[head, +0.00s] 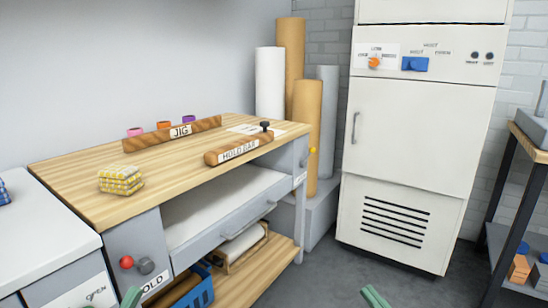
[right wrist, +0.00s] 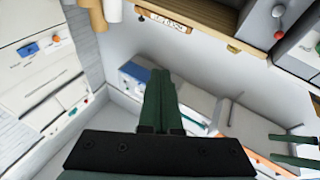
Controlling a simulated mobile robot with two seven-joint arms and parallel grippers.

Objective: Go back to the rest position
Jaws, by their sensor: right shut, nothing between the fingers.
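My right gripper (head: 375,297) shows only as green fingertips at the bottom edge of the head view, over the floor. In the right wrist view its two green fingers (right wrist: 160,98) lie together, shut with nothing between them. My left gripper (head: 131,297) shows as a green tip at the bottom left of the head view, in front of the workbench. In the right wrist view its two green fingers (right wrist: 293,149) stand apart at the right edge, with a gap and nothing seen between them. Both arms are mostly out of the head view.
The wooden workbench (head: 75,180) carries a jig (head: 165,137), a hold-down bar (head: 222,154) and a yellow checked block (head: 121,179). A white cabinet (head: 405,135) stands behind. A dark shelf (head: 505,180) is at right. Grey floor (head: 350,270) is clear between.

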